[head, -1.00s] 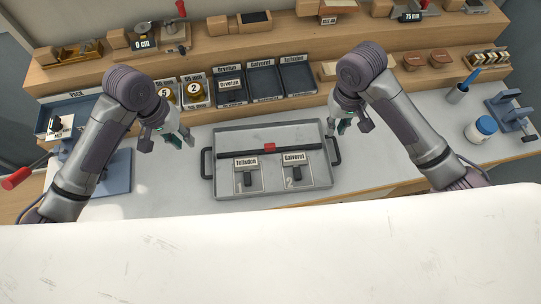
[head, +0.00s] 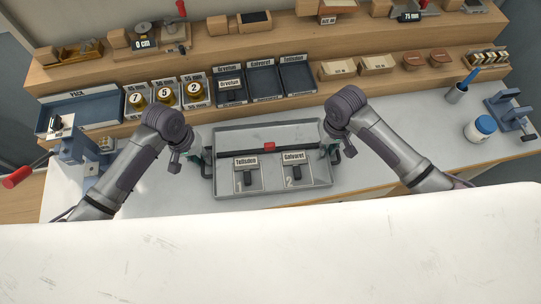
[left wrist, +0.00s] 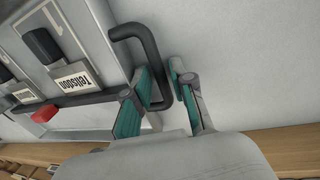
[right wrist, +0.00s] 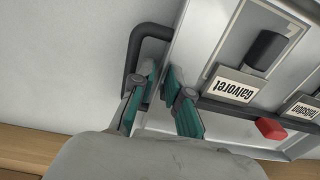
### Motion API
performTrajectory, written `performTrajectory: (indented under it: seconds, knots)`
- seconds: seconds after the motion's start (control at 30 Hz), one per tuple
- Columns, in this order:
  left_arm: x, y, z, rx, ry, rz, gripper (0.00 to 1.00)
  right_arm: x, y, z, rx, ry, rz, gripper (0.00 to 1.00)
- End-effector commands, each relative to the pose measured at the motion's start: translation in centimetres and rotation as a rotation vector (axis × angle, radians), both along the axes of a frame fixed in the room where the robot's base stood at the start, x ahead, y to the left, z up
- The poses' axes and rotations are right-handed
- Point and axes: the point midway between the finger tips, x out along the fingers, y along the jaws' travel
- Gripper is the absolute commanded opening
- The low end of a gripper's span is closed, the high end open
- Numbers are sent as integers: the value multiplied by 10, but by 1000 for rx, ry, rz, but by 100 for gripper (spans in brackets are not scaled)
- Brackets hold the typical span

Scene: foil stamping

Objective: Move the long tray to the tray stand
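The long tray (head: 228,140) is a shallow grey metal tray lying flat on the worktop, with a dark looped handle at each short end. My left gripper (left wrist: 163,78) is at the left handle (left wrist: 147,50); its teal-padded fingers are apart, one on the tray side of the bar and one outside. In the tray lie a dark bar with a red block (head: 269,147) and plates labelled Tellsdon (head: 246,161) and Galvoret (head: 293,157). I cannot identify the tray stand.
A wooden stepped shelf (head: 300,105) behind holds labelled bins, numbered rolls and blocks. A white jar with a blue lid (head: 481,128) and a blue fixture (head: 508,110) stand at the right. A blue-grey press (head: 72,145) stands left. Worktop beside the tray is clear.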

Motion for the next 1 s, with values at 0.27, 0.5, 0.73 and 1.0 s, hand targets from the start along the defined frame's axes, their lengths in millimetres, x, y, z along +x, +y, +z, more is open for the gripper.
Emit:
performTrajectory:
  seconds: [0.27,0.5,0.73,1.0]
  knots:
    - [0,0,0,0,0,0,0,0,0,0,0,0,0,0]
    - [0,0,0,0,0,1,0,0,0,0,0,0,0,0]
    - [1,0,2,-1,-2,0,0,1,0,2,1,-2,0,0]
    - [1,0,15,-1,-2,0,0,1,0,15,1,-2,-1,0]
